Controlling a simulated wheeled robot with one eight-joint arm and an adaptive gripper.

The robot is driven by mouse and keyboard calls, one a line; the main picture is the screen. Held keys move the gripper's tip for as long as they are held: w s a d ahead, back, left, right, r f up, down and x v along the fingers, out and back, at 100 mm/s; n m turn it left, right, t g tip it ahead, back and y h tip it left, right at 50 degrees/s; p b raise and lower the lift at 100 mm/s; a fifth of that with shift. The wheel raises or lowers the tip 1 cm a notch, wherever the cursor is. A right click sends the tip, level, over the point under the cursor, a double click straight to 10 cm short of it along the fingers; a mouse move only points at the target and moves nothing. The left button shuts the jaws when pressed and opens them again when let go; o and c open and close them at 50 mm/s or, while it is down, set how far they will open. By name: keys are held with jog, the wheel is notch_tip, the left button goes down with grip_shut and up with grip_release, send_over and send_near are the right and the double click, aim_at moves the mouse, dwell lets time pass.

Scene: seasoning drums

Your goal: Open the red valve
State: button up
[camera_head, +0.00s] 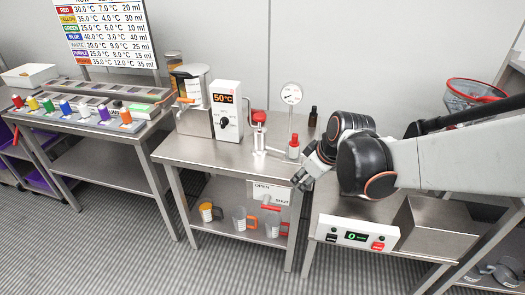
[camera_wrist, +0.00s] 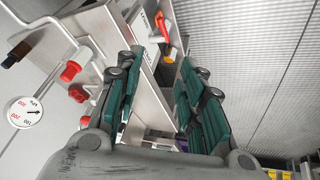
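A plate marked OPEN and SHUT (camera_head: 270,192) hangs at the front right of the middle steel table. A red lever (camera_head: 271,207) shows just below it; it appears as an orange-red handle (camera_wrist: 162,27) at the top of the wrist view. Two red knobs, one upper (camera_wrist: 70,71) and one lower (camera_wrist: 78,94), sit on the tabletop fittings; the head view shows a red knob (camera_head: 294,141) below the gauge. My gripper (camera_head: 308,172) is at the table's right edge, above and right of the plate. Its fingers (camera_wrist: 158,95) are apart with nothing between them.
A 50°C heater box (camera_head: 226,110) is further left. Several measuring cups stand on the lower shelf (camera_head: 230,222). A scale (camera_head: 350,236) sits on the right table.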

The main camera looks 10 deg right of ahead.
jog(key=w+f+n+p, duration=0.1)
jog(key=w+f+n, duration=0.3)
jog(key=w+f, duration=0.25)
jog(key=n+g+y, duration=0.1)
jog(key=n+y, duration=0.1)
send_near(274, 207)
jog(key=b+x, duration=0.4)
jog(key=x, duration=0.4)
jog(key=shift+a+f, duration=0.1)
jog(key=shift+f, duration=0.05)
grip_shut()
